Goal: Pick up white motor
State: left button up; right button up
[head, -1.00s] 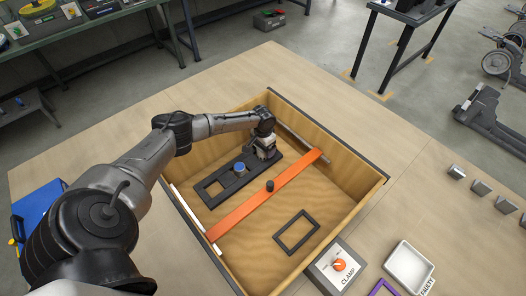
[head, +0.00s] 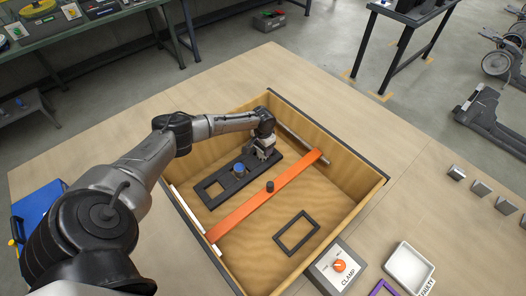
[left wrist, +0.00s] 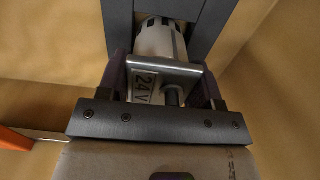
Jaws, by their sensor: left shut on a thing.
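The white motor (left wrist: 160,45) shows in the left wrist view with a "24 V" label. It lies between the fingers of my left gripper (left wrist: 165,88), which is shut on it. In the head view my left gripper (head: 262,152) is at the far end of the black plate (head: 224,178) inside the wooden box, and hides most of the motor there. In the left wrist view the motor stands over the dark frame of the plate; I cannot tell whether it touches it. My right gripper is not in view.
An orange bar (head: 240,210) with a black knob crosses the wooden box (head: 340,220) beside the plate. A blue-topped part (head: 239,168) sits on the plate. A loose black frame (head: 297,232) lies on the box floor. A clamp switch box (head: 338,266) and a white tray (head: 408,268) stand outside.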

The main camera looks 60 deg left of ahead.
pick_arm(q)
jog(key=shift+c, duration=0.9)
jog(key=shift+r, duration=0.15)
